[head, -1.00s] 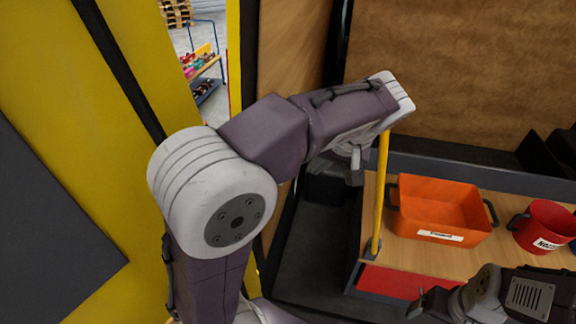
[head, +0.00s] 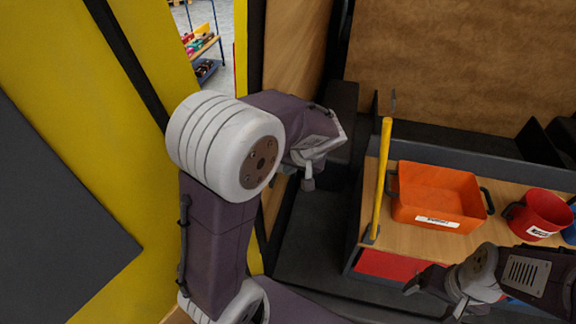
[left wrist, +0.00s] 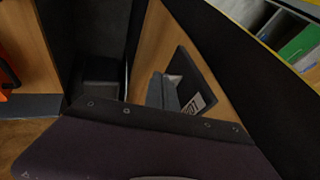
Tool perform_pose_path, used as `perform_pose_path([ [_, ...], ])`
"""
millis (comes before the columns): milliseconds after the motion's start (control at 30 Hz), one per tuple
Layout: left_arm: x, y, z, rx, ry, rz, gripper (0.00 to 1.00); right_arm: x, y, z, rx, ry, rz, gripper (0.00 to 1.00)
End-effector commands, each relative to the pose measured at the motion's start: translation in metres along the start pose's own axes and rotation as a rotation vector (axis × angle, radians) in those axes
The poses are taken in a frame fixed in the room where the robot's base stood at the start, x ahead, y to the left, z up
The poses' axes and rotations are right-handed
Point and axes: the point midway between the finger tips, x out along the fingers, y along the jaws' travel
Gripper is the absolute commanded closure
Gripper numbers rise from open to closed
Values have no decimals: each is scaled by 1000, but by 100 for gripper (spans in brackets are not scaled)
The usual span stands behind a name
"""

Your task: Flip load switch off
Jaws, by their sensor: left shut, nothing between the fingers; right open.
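My left gripper (head: 307,182) hangs at the wooden side wall, left of the bench, pointing down. Its fingers are shut and empty. In the left wrist view, the grey gripper (left wrist: 164,92) is in front of a black panel (left wrist: 196,68) on a wooden wall. A white label (left wrist: 194,106) with dark print is beside the fingers; I cannot read it for certain. I cannot make out the load switch lever; the gripper may cover it. I cannot tell whether the gripper touches the panel. My right gripper (head: 433,296) is open and empty, low at the bench's front.
An orange bin (head: 437,197) and a red mug (head: 541,212) stand on the wooden bench (head: 405,243). A yellow pole (head: 381,182) rises at the bench's left end, right of my left gripper. A yellow wall (head: 60,90) stands at left. Dark floor lies between wall and bench.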

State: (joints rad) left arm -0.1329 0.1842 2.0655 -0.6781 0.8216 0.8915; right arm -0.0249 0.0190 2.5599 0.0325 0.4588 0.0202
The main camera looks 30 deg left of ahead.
Motion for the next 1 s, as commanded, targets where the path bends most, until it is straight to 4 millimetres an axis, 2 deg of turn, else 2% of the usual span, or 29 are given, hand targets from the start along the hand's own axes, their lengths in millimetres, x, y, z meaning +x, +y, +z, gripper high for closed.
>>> perform_pose_path([
  [267, 1, 0, 0, 1, 0, -2, 100, 2, 0, 0, 0, 0, 0, 18],
  [433, 16, 2, 5, 32, 14, -80, 100, 34, 1, 4, 0, 0, 0, 18],
  [600, 18, 1, 6, 36, 17, -111, 100, 55, 1, 6, 0, 0, 0, 18],
  [1000, 13, -2, 4, 38, 15, -113, 100, 54, 1, 6, 0, 0, 0, 18],
])
